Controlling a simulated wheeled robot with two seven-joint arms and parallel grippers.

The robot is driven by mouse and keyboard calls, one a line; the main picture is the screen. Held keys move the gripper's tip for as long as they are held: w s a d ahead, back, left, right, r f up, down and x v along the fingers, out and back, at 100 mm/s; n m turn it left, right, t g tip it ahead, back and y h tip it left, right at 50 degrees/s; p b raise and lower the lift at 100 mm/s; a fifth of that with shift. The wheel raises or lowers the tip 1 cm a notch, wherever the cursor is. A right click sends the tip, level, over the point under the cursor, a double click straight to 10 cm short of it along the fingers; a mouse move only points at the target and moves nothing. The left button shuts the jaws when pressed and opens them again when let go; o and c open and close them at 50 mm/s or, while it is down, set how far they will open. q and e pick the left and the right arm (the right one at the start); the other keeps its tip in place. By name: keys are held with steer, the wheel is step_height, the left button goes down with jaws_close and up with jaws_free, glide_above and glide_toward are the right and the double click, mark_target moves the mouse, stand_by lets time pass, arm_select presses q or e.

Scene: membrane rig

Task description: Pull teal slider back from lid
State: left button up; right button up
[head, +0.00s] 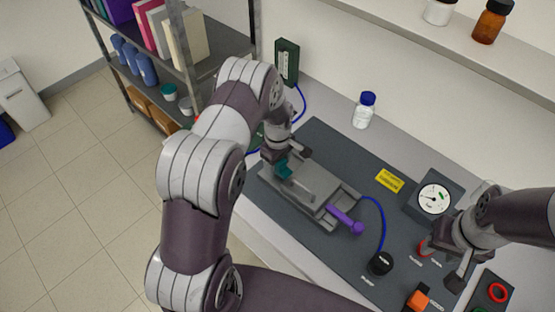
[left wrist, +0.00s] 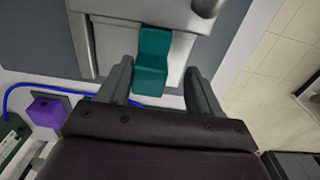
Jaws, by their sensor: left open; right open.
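The teal slider (head: 281,167) sits at the left end of the grey lid (head: 313,180) of the membrane rig. My left gripper (head: 287,156) is right over that end and partly hides it. In the left wrist view the teal slider (left wrist: 153,55) is a stepped block on the grey rig. The open fingers of my left gripper (left wrist: 160,77) stand on either side of its near end, with a gap showing on both sides. My right gripper (head: 440,264) is open at the right, by the red-ringed control, away from the slider.
A purple handle (head: 345,221) sticks out at the rig's right end. A blue tube runs to a black knob (head: 381,262). A gauge (head: 434,198), yellow label (head: 389,181) and orange block (head: 418,299) are on the right. A white bottle (head: 363,114) stands behind the mat.

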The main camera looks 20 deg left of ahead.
arm_select(q)
steer(key=shift+w+a+f, duration=0.1)
steer(key=shift+w+f, duration=0.35)
steer(key=shift+w, duration=0.3)
steer(key=shift+w+f, duration=0.1)
steer(key=shift+w, duration=0.1)
steer(key=c, duration=0.4)
steer(key=shift+s+a, duration=0.1)
steer(key=c, duration=0.5)
steer(key=shift+s+r, duration=0.15)
steer(key=shift+r, duration=0.1)
jaws_close()
arm_select(e)
steer(key=shift+w+a+f, duration=0.15)
steer(key=shift+w+a, duration=0.05)
steer(key=shift+w, duration=0.75)
